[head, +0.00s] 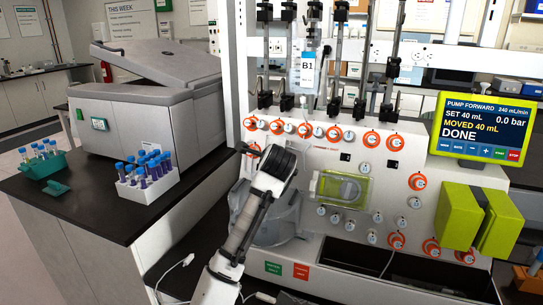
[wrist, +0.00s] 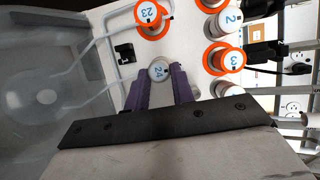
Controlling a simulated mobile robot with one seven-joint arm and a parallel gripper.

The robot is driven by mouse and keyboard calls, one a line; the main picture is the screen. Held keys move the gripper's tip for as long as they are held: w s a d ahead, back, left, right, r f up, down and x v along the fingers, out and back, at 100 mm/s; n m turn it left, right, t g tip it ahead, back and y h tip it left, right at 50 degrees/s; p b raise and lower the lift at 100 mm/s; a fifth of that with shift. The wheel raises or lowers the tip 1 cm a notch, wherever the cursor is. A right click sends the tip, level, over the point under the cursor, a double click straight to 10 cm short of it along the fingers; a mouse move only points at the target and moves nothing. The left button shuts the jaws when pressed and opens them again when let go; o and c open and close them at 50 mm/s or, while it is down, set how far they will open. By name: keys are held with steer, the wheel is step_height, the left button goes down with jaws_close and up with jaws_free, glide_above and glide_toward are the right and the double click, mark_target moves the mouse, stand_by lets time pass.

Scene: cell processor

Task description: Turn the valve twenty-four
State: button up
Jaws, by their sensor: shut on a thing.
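Valve 24 (wrist: 158,71) shows in the wrist view as a small round pale knob with a blue "24", and no orange ring is visible on it. My gripper (wrist: 160,79) is shut on it, with one purple finger on each side of the knob. In the head view my arm reaches up to the left part of the white valve panel (head: 322,157). There the dark wrist covers the fingers and valve 24.
Valve 23 (wrist: 149,14), with an orange ring, is just above in the wrist view. Valve 2 (wrist: 229,19) and another orange-ringed valve (wrist: 227,60) are to the right. In the head view, a pump screen (head: 485,127) reads "MOVED 40 mL DONE", and a tube rack (head: 146,187) stands left.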

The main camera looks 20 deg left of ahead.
steer(key=o, duration=1)
steer(key=shift+s, duration=0.1)
steer(key=b+v, duration=0.4)
steer(key=v, duration=0.9)
steer(key=shift+s+r, duration=0.2)
steer(key=shift+s, duration=0.05)
steer(key=shift+d, duration=0.1)
